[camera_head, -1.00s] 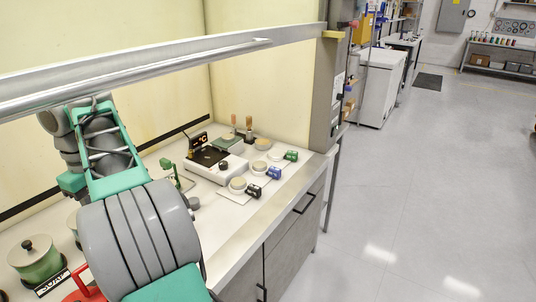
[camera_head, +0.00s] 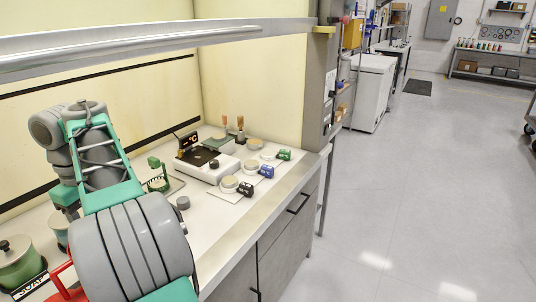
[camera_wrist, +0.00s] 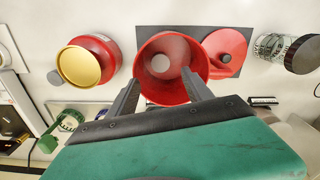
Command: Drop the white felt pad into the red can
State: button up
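The open red can (camera_wrist: 188,88) is in the middle of the wrist view, seen from above into its mouth. A small pale round disc (camera_wrist: 160,63) shows inside it and looks like the white felt pad; its exact depth I cannot tell. My gripper (camera_wrist: 160,76) is open, its two dark fingers apart over the near part of the can's mouth. Nothing shows between the fingertips. In the head view my arm hides the gripper and most of the red thing at the lower left (camera_head: 62,290).
In the wrist view a red can with a gold lid (camera_wrist: 80,65) stands left, a red lid with a dark knob (camera_wrist: 228,55) lies right, and a glass jar (camera_wrist: 272,46) is beyond it. A green pot (camera_head: 20,265) and a hotplate (camera_head: 207,165) stand on the bench in the head view.

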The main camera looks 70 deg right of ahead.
notch_tip(320, 180, up, 8)
jog(key=p, duration=0.7)
jog(key=shift+f, duration=0.1)
